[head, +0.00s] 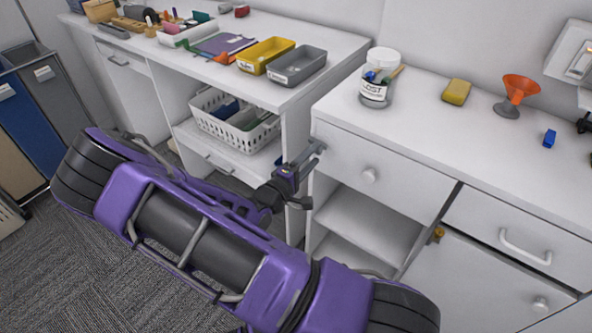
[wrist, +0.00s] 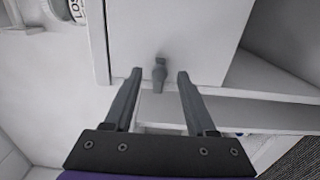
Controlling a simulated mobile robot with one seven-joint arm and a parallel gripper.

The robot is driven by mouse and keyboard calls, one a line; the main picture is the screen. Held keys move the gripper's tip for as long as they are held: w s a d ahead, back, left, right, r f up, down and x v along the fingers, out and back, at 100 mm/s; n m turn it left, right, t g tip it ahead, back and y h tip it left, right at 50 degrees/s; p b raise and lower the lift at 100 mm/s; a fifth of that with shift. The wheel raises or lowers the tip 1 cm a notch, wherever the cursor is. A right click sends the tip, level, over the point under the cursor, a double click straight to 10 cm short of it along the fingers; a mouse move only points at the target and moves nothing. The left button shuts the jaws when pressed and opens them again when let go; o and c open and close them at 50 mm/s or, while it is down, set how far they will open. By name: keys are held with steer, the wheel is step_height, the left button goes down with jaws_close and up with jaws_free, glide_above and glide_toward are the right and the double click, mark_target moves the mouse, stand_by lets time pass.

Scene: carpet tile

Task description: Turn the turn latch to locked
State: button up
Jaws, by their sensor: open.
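My gripper (head: 312,174) is open and empty, left of the latch and near the left edge of the right-hand cabinet. In the wrist view my gripper (wrist: 158,75) has its two fingers apart, with a grey knob (wrist: 160,73) showing between them.
An open shelf space (head: 370,220) lies under the drawer. The counter above holds a labelled jar (head: 380,78), a yellow sponge (head: 456,92), an orange funnel (head: 517,92) and a blue block (head: 549,138). A bar handle (head: 525,247) projects from the right drawer.

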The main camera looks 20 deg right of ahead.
steer(key=v, duration=1.7)
steer(key=shift+p, duration=0.3)
